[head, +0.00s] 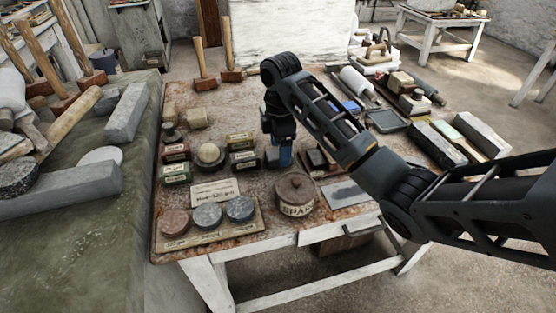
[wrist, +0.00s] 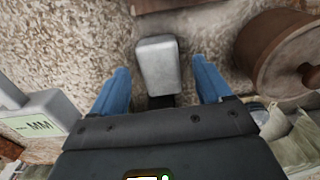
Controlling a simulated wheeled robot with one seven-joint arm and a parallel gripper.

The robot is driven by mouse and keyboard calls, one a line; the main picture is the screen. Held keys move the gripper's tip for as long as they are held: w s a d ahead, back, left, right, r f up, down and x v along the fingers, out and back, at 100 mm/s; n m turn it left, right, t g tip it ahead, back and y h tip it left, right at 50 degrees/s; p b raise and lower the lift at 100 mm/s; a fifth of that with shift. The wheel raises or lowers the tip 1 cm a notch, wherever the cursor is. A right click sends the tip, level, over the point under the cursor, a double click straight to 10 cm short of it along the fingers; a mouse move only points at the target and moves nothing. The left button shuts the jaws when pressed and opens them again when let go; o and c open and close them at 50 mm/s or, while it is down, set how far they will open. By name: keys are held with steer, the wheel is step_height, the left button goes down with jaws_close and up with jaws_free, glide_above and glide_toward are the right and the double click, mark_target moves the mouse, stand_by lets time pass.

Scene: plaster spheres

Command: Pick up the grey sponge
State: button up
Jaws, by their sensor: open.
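A small light-grey block with rounded edges, which looks like the grey sponge (wrist: 157,62), shows in the wrist view on the mottled brown tabletop. My gripper (wrist: 160,72) has its two blue fingers spread, one on each side of the block, with a gap visible on both sides. It is not holding anything. In the head view my gripper (head: 285,157) points down over the middle of the table, between the labelled boxes and the lidded pot. I cannot clearly make out the grey block there; my gripper seems to hide it.
The lidded brown pot (head: 296,195) is close by and shows at right in the wrist view (wrist: 285,52). Labelled boxes (head: 243,160) stand left of my gripper. A board with three round discs (head: 205,220) lies at the front left. Dark blocks (head: 321,160) lie to the right.

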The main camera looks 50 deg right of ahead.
steer(key=shift+f, duration=1.15)
steer(key=shift+c, duration=0.3)
steer(key=c, duration=1)
steer(key=shift+o, duration=0.2)
steer(key=shift+r, duration=0.15)
